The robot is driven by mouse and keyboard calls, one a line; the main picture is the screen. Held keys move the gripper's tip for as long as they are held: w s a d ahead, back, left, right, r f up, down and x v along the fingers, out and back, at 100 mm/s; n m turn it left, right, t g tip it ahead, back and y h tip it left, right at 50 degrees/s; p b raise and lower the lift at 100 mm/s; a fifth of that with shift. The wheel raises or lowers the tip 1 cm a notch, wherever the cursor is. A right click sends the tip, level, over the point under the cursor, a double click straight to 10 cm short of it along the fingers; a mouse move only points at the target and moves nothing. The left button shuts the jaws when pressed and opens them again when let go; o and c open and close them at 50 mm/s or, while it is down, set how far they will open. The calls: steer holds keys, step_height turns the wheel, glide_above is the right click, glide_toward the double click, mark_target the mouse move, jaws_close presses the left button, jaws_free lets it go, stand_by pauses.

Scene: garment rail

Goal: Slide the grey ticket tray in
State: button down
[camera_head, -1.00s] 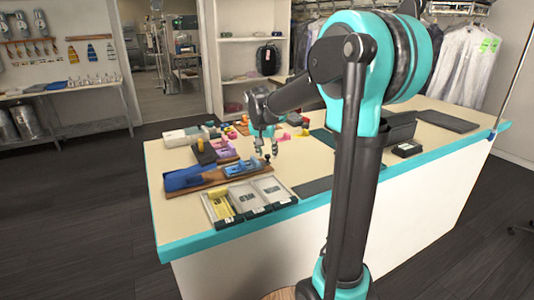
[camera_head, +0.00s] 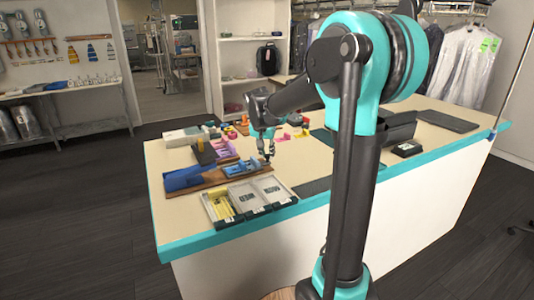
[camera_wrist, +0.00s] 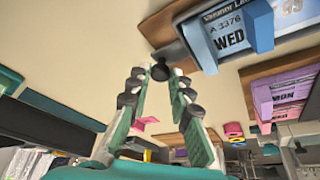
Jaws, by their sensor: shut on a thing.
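My gripper (camera_head: 264,157) is at the right end of a long wooden board (camera_head: 212,181) on the counter. In the wrist view my gripper (camera_wrist: 159,76) has its fingertips on either side of a small dark round knob (camera_wrist: 160,72) and is shut on it. A grey piece (camera_wrist: 173,52) shows beside the knob, on the wooden board; most of it is out of view, so I cannot tell how far it sits in. A blue ticket holder (camera_wrist: 232,30) marked WED stands on the same board, near the knob; it also shows in the head view (camera_head: 240,167).
A box with yellow and grey compartments (camera_head: 268,207) lies in front of the board. A dark blue piece (camera_head: 184,178) sits at the board's left end. Behind are a purple ticket holder (camera_wrist: 282,98) and small coloured items. The counter right of my gripper is partly bare.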

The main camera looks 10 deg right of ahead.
steer(key=a, duration=0.2)
steer(key=s+a, duration=0.1)
steer(key=a, duration=0.1)
steer(key=s+a, duration=0.1)
steer(key=a, duration=0.2)
steer(key=shift+s, duration=0.15)
steer(key=c, duration=1.4)
jaws_free()
steer(key=shift+a, duration=0.1)
steer(key=v, duration=1.2)
